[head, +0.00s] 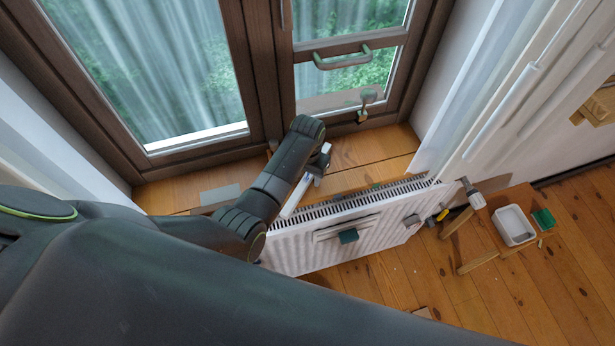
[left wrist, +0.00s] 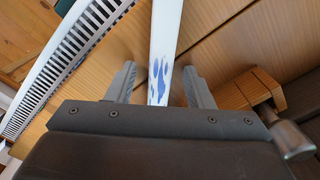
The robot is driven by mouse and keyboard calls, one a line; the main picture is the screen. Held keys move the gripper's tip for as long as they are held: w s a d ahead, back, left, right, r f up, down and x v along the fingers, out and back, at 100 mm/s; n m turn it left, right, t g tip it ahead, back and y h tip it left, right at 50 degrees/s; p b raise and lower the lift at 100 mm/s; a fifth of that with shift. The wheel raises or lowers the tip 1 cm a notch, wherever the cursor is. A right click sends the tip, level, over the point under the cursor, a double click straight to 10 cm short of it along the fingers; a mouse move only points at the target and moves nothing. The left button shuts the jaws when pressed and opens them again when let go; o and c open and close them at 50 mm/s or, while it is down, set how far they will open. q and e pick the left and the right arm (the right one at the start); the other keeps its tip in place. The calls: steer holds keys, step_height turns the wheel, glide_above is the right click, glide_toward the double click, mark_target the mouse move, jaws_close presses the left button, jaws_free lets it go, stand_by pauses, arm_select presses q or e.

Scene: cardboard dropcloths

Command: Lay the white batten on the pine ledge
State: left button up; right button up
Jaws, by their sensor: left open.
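The white batten (head: 296,196) shows in the head view over the front of the pine ledge (head: 365,150), slanting toward the radiator. In the left wrist view the batten (left wrist: 165,40) is a narrow white strip with blue smears near its close end, seen against the wood of the ledge (left wrist: 225,45). My left gripper (head: 321,163) is over the ledge. Its two fingers (left wrist: 160,82) stand open, one on each side of the batten, with gaps between. I cannot tell whether the batten's whole length rests on the wood. My right gripper is not in view.
A white radiator (head: 345,228) stands in front of the ledge. The window handle (head: 342,60) is above it. A grey patch (head: 220,195) lies on the ledge at left. A white tray (head: 514,226) and a green block (head: 543,219) are at right.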

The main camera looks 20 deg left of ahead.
arm_select(q)
steer(key=shift+f, duration=0.1)
jaws_close()
steer(key=shift+r, duration=0.2)
